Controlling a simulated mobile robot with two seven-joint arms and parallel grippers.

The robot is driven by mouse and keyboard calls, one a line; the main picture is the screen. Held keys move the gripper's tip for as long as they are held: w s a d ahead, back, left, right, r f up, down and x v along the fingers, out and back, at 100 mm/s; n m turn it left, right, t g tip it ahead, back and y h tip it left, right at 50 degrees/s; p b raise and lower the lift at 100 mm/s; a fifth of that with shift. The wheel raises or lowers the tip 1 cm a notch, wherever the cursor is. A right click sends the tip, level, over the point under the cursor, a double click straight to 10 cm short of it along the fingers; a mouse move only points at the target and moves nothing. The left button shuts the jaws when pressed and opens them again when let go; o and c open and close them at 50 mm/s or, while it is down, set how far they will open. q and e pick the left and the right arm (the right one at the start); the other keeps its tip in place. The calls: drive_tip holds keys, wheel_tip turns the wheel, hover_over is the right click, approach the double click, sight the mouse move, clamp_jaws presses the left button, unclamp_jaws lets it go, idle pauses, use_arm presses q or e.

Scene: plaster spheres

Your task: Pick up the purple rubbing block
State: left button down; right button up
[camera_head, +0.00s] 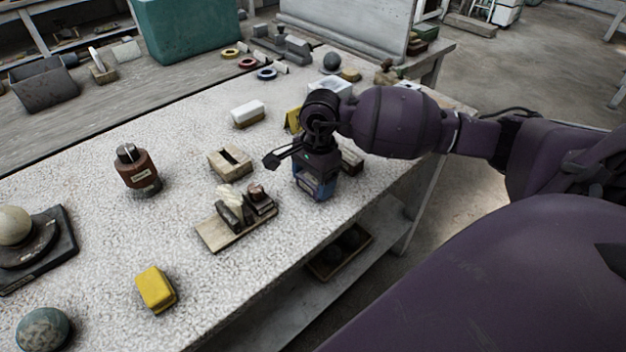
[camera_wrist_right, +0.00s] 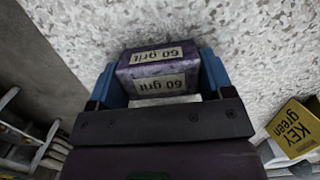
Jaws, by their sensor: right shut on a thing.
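The purple rubbing block (camera_wrist_right: 150,70), labelled "60 grit", sits between the two blue fingers of my right gripper (camera_wrist_right: 162,78) in the right wrist view. The fingers are shut on its sides. In the head view my right gripper (camera_head: 316,186) points down at the table's right part, and its fingers mostly hide the block. I cannot tell whether the block touches the table or is just above it. My left gripper is not in view.
A yellow box (camera_wrist_right: 292,130) stands near the gripper.

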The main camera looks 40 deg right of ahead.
sight(313, 178)
drive_tip(key=shift+r, duration=0.1)
wheel_tip(313, 178, up, 20)
drive_tip(key=p, duration=0.2)
idle(0.3)
drive_tip(key=o, duration=0.5)
drive_tip(key=c, duration=0.4)
drive_tip(key=shift+c, duration=0.2)
